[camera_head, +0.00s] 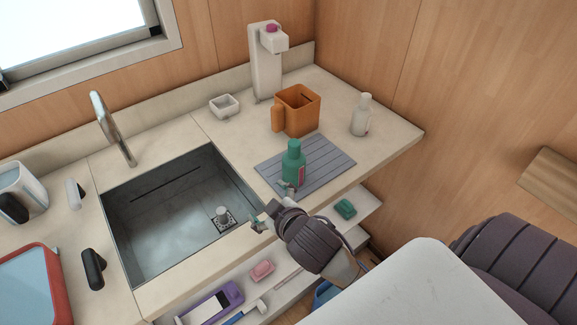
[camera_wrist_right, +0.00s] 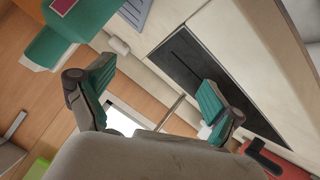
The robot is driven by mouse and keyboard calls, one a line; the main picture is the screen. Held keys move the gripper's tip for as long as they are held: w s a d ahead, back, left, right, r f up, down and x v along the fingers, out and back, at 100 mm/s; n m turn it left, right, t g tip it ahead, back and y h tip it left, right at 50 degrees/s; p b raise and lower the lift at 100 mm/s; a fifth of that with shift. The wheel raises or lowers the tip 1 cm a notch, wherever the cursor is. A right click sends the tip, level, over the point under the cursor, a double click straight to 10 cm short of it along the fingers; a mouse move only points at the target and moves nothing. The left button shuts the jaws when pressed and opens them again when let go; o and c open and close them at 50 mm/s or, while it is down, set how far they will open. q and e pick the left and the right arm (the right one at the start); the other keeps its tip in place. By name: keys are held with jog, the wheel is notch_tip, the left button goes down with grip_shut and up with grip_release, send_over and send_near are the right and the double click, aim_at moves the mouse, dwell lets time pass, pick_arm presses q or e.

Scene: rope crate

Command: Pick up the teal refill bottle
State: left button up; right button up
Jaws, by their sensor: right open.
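The teal refill bottle (camera_head: 293,165) stands upright on a grey ribbed mat (camera_head: 325,160) to the right of the sink. It has a pink-red label and a teal cap. In the right wrist view the bottle (camera_wrist_right: 70,35) fills the upper left, outside the space between the fingers. My right gripper (camera_head: 273,207) is open and empty, at the counter's front edge, in front of the bottle and to its left in the head view. Its teal-padded fingers (camera_wrist_right: 155,75) are spread wide in the wrist view. My left gripper is not in view.
An orange pitcher (camera_head: 299,112) stands behind the bottle, with a white bottle (camera_head: 361,115) to the right. The sink (camera_head: 165,228) opens at the left, with a faucet (camera_head: 112,128) behind. A lower shelf (camera_head: 292,278) holds several small items.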

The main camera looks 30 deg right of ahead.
jog(key=w+a+r+n+t+y, duration=0.4)
jog(key=w+a+r+n+y, duration=0.15)
jog(key=r, duration=0.45)
jog(key=w+a+r+n+t+y, duration=0.4)
jog(key=r+n, duration=0.3)
jog(key=r, duration=0.3)
jog(key=s+a+r+n+g+y, duration=0.1)
jog(key=a+r+n+g+y, duration=0.25)
jog(key=n+y, duration=0.4)
jog(key=n+g+h, duration=1.6)
jog(key=n+g, duration=0.1)
jog(key=n, duration=0.2)
send_over(296, 141)
jog(key=shift+t, duration=0.25)
notch_tip(296, 141, down, 8)
jog(key=shift+w+a, duration=0.1)
jog(key=shift+d+f+m, duration=0.2)
jog(key=shift+f+m, duration=0.05)
jog(key=shift+m, duration=0.05)
notch_tip(296, 141, down, 8)
jog(key=shift+a+r+p, duration=0.1)
jog(key=shift+r+p, duration=0.05)
jog(key=shift+p, duration=0.85)
jog(key=f+p, duration=0.1)
jog(key=f, duration=0.2)
jog(key=f+p, duration=0.1)
jog(key=shift+a+f+p, duration=0.3)
jog(key=shift+a+f, duration=0.05)
jog(key=shift+f, duration=0.35)
jog(key=c, duration=1.5)
